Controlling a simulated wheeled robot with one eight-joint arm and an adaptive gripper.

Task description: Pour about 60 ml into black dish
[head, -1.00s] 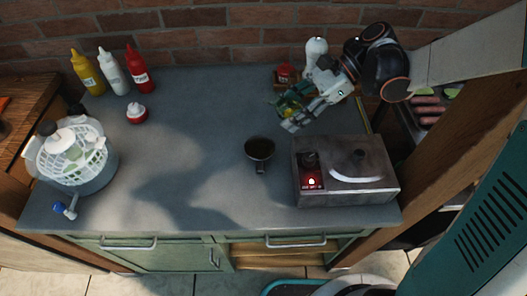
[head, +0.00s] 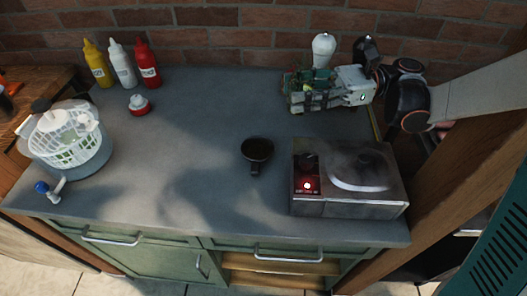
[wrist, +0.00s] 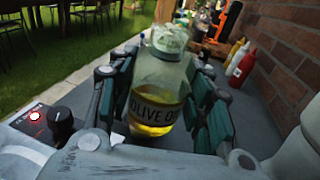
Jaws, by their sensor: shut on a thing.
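A small black dish (head: 257,150) with a short handle stands on the grey counter, left of the metal burner box. My gripper (head: 303,94) is at the back right of the counter, behind and to the right of the dish. It is shut on a clear bottle labelled olive oil (wrist: 158,85). In the wrist view the bottle sits between the two fingers, near upright, with yellow oil low inside. In the head view the fingers mostly hide the bottle. I cannot tell whether it touches the counter.
A metal burner box (head: 349,190) with a red light stands front right. A white bottle (head: 323,50) stands behind my gripper. Yellow (head: 97,64), white and red squeeze bottles stand back left, a salad spinner (head: 68,137) far left. The counter around the dish is clear.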

